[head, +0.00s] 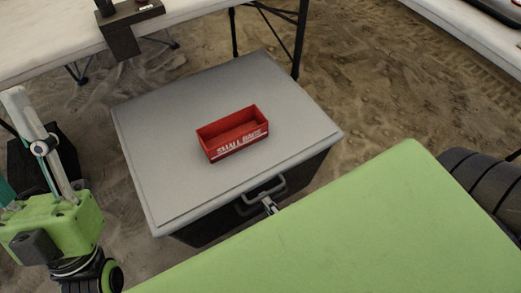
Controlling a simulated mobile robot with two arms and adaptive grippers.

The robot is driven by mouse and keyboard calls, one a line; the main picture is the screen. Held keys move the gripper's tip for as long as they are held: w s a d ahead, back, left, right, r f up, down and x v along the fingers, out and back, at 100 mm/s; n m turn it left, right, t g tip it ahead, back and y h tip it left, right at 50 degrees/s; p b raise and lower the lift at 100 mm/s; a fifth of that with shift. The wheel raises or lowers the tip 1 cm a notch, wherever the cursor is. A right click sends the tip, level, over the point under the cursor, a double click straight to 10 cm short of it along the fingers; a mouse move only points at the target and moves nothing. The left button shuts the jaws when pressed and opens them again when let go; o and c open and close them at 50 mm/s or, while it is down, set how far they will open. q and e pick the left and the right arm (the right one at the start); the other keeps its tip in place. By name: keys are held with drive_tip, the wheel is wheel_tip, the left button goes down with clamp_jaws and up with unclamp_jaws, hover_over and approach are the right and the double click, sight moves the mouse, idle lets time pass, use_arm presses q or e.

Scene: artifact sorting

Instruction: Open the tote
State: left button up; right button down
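The tote has a flat grey lid (170,165) and a dark body (310,170), and it stands on the sandy ground in the middle of the head view. The lid lies flat on the body, closed. A metal handle (265,190) is on its front side. Just below the handle a small pale metal piece shows, partly hidden by a green surface; I cannot tell what it is. A red open box (232,134) marked "SMALL BAGS" sits on the lid and looks empty.
A white table (45,45) with a dark object (122,28) at its edge stands behind the tote at upper left. Another white table (475,30) is at upper right. Bare sandy ground lies behind and right of the tote. Green surfaces, apparently mine, fill the lower right.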

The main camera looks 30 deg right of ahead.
drive_tip(key=shift+s+a+f, duration=0.1)
drive_tip(key=shift+s, duration=0.4)
drive_tip(key=c, duration=2.1)
unclamp_jaws()
drive_tip(key=shift+w, duration=0.1)
drive_tip(key=v, duration=1.2)
